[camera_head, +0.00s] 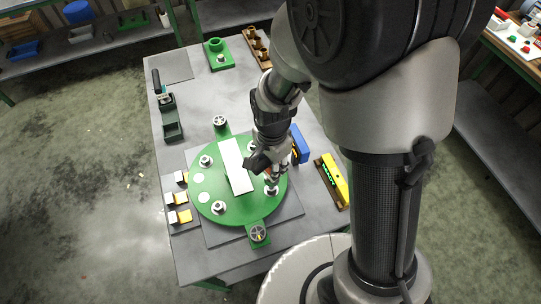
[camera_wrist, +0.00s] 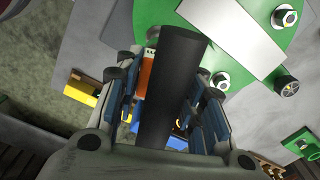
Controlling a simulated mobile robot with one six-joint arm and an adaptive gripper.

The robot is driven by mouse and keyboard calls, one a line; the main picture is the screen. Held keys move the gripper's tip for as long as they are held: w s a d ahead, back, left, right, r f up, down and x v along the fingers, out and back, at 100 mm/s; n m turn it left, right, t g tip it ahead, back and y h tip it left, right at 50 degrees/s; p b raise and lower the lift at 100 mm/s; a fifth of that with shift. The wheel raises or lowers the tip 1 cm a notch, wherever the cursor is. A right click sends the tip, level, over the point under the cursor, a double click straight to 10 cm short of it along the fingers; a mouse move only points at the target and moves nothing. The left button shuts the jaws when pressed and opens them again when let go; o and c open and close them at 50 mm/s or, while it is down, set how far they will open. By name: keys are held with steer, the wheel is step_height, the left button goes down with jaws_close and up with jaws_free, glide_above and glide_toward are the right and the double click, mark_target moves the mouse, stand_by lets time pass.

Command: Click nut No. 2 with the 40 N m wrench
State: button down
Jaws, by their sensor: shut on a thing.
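A round green disc (camera_head: 240,208) lies on a grey base on the table, with a white plate (camera_head: 236,165) and several bolts with nuts around it. One nut (camera_head: 271,188) is at the disc's right side, close below my gripper (camera_head: 266,165). Other nuts stand at the upper left (camera_head: 206,160) and lower left (camera_head: 218,207). No number is readable, so I cannot tell which is No. 2. In the wrist view my gripper (camera_wrist: 166,80) is shut on a thick black handle (camera_wrist: 172,75), seemingly the wrench's. An orange part (camera_wrist: 148,72) shows beside it. The wrench's working end is hidden.
A yellow box with green marks (camera_head: 335,178) sits at the table's right edge. A blue item (camera_head: 299,145) stands just right of my gripper. White-and-yellow blocks (camera_head: 179,217) line the left.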

steer(key=shift+s+f+n+b, duration=0.2)
steer(key=shift+f+n+b, duration=0.35)
steer(key=shift+n, duration=0.65)
steer(key=f+n+b, duration=0.1)
steer(key=n, duration=0.1)
steer(key=shift+w+f+n, duration=0.1)
steer(key=shift+f+n, duration=0.05)
steer(key=shift+n, duration=0.15)
steer(key=n, duration=0.2)
steer(key=shift+n, duration=0.4)
steer(key=n+b, duration=0.1)
steer(key=n, duration=0.3)
steer(key=shift+f, duration=0.15)
steer(key=n, duration=0.2)
steer(key=n+b, duration=0.1)
steer(key=n, duration=0.2)
steer(key=shift+f+n, duration=0.2)
steer(key=shift+n, duration=0.1)
steer(key=n, duration=0.6)
steer(key=shift+w+f+b, duration=0.1)
steer(key=shift+f+b, duration=0.05)
steer(key=shift+b, duration=0.2)
steer(key=shift+d, duration=0.2)
steer(key=shift+f, duration=0.15)
